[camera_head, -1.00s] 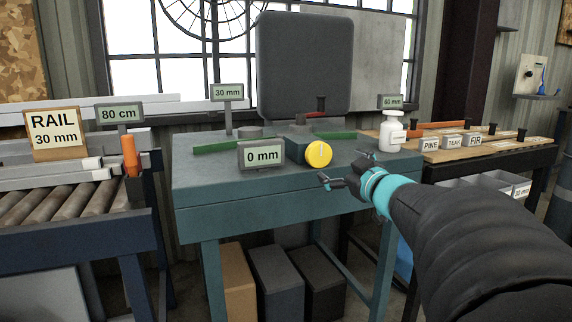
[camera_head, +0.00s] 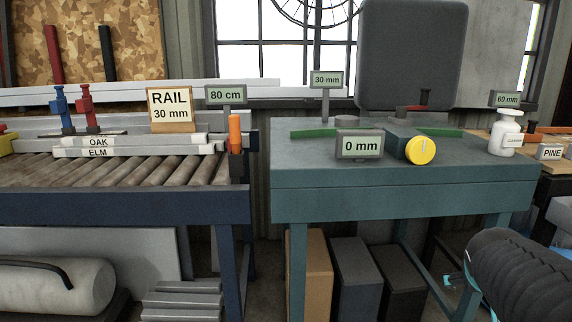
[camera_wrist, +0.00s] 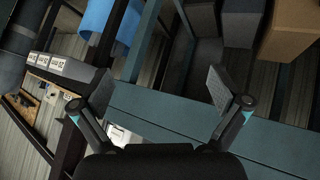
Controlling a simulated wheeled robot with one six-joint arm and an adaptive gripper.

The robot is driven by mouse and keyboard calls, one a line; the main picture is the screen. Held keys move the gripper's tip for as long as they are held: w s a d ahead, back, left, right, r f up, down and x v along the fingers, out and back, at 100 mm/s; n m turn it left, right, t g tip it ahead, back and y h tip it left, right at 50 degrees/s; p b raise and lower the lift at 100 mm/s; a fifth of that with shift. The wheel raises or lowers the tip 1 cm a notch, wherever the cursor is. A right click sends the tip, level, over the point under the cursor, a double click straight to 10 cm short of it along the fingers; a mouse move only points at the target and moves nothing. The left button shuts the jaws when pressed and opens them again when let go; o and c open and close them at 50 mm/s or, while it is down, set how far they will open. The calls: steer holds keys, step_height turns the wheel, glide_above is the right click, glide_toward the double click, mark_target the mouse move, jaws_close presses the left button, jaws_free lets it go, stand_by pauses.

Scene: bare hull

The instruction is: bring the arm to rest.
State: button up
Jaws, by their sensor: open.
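My arm (camera_head: 520,272), in its dark ribbed sleeve, shows at the lower right of the head view, in front of the teal bench's right side. Its end is mostly hidden behind the sleeve, with a little teal showing beside it. In the wrist view my gripper (camera_wrist: 162,90) is open, its two dark fingers wide apart with nothing between them. The fingers look toward the teal bench frame (camera_wrist: 190,120), tilted in this view; I cannot tell how far off it is.
The teal bench (camera_head: 400,205) bears a yellow dial (camera_head: 420,150), a 0 mm display (camera_head: 359,145) and a white bottle (camera_head: 505,134). Boxes (camera_head: 356,275) stand beneath. A roller table (camera_head: 120,205) with labelled rails stands left. A floor gap separates the two.

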steer(key=s+a+f+n+y, duration=0.1)
steer(key=s+a+y, duration=0.1)
steer(key=a, duration=0.5)
steer(key=s+a+f+n+y, duration=0.1)
steer(key=s+a+y, duration=0.1)
steer(key=s+a, duration=0.3)
steer(key=s+a+f+n+g+y, duration=0.1)
steer(key=s+a, duration=0.3)
steer(key=a, duration=0.6)
steer(key=shift+s+f+y, duration=0.25)
steer(key=shift+f+y, duration=0.1)
steer(key=shift+y, duration=0.15)
